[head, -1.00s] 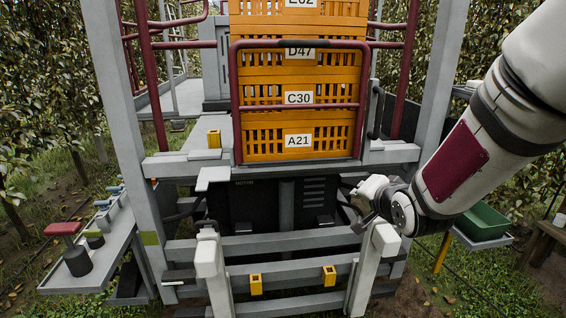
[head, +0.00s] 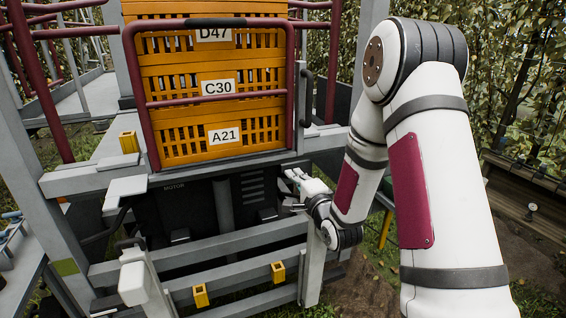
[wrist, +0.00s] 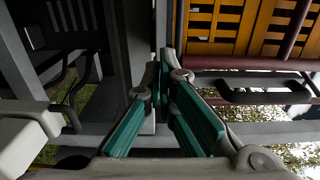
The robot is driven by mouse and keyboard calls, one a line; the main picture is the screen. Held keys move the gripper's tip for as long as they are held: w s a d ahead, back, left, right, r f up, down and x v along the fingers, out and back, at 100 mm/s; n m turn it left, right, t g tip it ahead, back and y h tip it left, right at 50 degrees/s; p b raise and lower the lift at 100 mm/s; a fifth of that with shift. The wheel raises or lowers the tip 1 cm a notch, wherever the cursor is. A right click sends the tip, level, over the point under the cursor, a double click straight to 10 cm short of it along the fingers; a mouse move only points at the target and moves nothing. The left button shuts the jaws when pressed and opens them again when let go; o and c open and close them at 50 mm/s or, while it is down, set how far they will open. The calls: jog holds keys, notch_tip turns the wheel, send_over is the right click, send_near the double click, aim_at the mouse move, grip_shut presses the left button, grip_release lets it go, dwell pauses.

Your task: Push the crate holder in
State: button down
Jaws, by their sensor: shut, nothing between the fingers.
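A stack of orange crates (head: 217,108) stands behind a dark red tube frame (head: 225,102), which I take to be the crate holder. A black upright handle (head: 306,98) is at its right side. My gripper (head: 291,176) is just below and right of the lowest crate, by the grey cross beam; contact with it cannot be told. In the wrist view the fingers (wrist: 162,58) are shut and empty. That view also shows crate slats (wrist: 240,25), the dark red tube (wrist: 294,30) and the black handle (wrist: 265,92), right of the fingertips.
A dark motor housing (head: 185,207) is below the crates. Pale posts (head: 141,282) and grey rails (head: 235,236) with yellow brackets (head: 200,296) stand in front. A bench (head: 535,185) is at the right. Bare ground lies between.

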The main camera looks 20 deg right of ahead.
aim_at(279, 158)
jog(key=w, duration=0.9)
jog(key=shift+w, duration=0.2)
jog(key=w+b, duration=1)
jog(key=w, duration=0.7)
jog(key=shift+w+f+b, duration=0.15)
jog(key=shift+w+b, duration=0.65)
jog(key=shift+w, duration=0.3)
